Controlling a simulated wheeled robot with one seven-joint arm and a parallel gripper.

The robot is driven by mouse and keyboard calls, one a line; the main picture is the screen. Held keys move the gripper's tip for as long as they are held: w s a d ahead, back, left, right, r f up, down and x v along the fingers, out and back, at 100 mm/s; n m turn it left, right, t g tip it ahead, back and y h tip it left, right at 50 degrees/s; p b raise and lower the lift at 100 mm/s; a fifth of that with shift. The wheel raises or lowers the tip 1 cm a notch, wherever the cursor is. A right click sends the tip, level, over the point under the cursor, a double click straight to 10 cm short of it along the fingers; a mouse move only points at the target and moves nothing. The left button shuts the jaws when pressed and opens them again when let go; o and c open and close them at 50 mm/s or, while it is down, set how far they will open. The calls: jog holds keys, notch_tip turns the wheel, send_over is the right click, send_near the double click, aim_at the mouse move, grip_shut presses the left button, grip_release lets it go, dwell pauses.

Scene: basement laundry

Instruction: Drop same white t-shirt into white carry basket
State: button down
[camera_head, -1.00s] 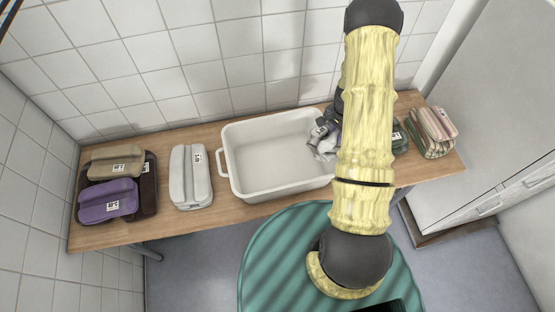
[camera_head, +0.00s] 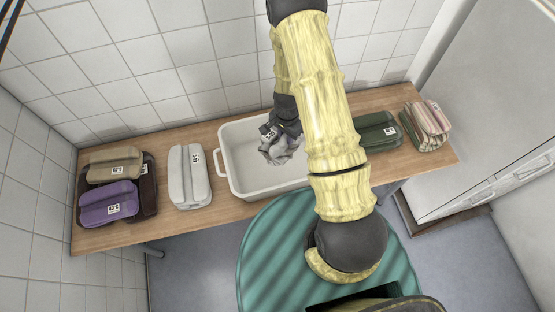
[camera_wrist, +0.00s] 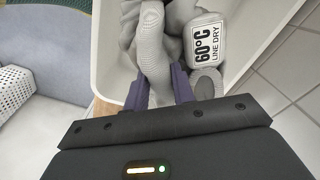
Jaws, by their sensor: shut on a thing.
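The white t-shirt (camera_head: 279,150) is a crumpled grey-white cloth hanging from my gripper (camera_head: 272,131). In the camera_wrist view, the two fingers of my gripper (camera_wrist: 160,88) are shut on a bunched fold of the t-shirt (camera_wrist: 152,45). A label there reads "60°C LINE DRY". The white carry basket (camera_head: 226,165) stands on the wooden table, and its light wall also shows in the camera_wrist view (camera_wrist: 108,70). The t-shirt is over the right part of the basket opening. I cannot tell whether it touches the basket floor. My arm hides the basket's right end.
On the table (camera_head: 225,208), a folded white item (camera_head: 189,175) lies left of the basket. Further left a dark tray (camera_head: 150,190) holds beige (camera_head: 115,162) and purple (camera_head: 108,203) folded items. Green (camera_head: 378,131) and striped (camera_head: 425,125) folded items lie right. A tiled wall stands behind.

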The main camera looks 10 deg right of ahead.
jog(key=shift+a+f+b, duration=0.25)
jog(key=shift+f+b, duration=0.15)
jog(key=shift+f, duration=0.25)
jog(key=f+b, duration=0.1)
jog(key=f, duration=0.1)
jog(key=f+b, duration=0.1)
jog(key=shift+d+f+b, duration=0.25)
jog(key=shift+f+b, duration=0.05)
jog(key=shift+f, duration=0.1)
jog(key=shift+w+f, duration=0.1)
jog(key=shift+f, duration=0.35)
jog(key=c, duration=1.1)
grip_release()
jog(key=shift+r, duration=0.2)
